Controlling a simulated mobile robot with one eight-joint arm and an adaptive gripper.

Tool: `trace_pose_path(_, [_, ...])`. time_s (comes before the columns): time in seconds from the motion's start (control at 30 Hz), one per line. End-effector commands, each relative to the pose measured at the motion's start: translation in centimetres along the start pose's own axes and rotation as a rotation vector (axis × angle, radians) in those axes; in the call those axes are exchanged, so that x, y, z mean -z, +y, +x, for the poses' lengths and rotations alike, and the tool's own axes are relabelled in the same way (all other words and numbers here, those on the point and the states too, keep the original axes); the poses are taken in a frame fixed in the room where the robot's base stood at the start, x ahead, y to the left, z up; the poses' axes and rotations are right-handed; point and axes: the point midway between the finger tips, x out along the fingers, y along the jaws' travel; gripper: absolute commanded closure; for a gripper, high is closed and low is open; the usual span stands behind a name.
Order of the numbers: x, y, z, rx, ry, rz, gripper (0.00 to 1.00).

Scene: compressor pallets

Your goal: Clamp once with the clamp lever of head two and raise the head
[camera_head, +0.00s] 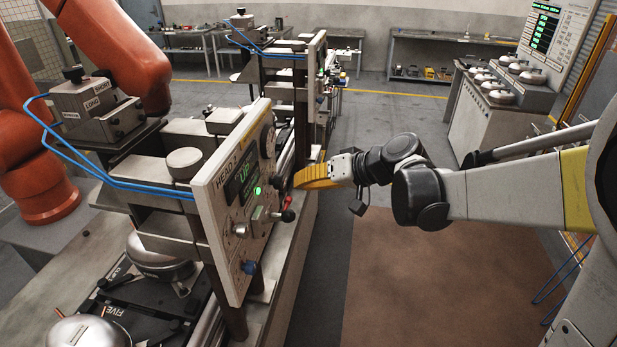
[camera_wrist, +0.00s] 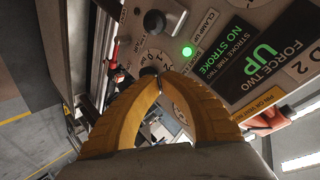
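The head two panel (camera_head: 225,205), labelled HEAD 2, stands upright at the middle left, with a lit green lamp (camera_head: 257,191) and a display (camera_head: 240,180) reading UP. My yellow gripper (camera_head: 298,180) is just right of the panel, above that red knob. In the wrist view my fingertips (camera_wrist: 158,80) meet, close to a black dial knob (camera_wrist: 150,72); contact is unclear. Nothing shows held between the fingers. The green lamp (camera_wrist: 187,51) is lit beside NO STROKE.
A blue knob (camera_head: 249,267) sits low on the panel. Silver domed parts (camera_head: 155,262) lie on black pallets at left. An orange robot arm (camera_head: 120,60) stands behind. A second similar station (camera_head: 312,75) is farther back. The floor right of the panel is clear.

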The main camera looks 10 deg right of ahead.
Motion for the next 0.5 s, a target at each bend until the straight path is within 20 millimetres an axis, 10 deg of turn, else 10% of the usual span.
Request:
trace_pose_path(0.23, [-0.1,0.0,5.4,0.002,-0.001,-0.001,1.0])
trace_pose_path(0.5, [-3.4,0.0,3.8,0.0,0.0,0.002,1.0])
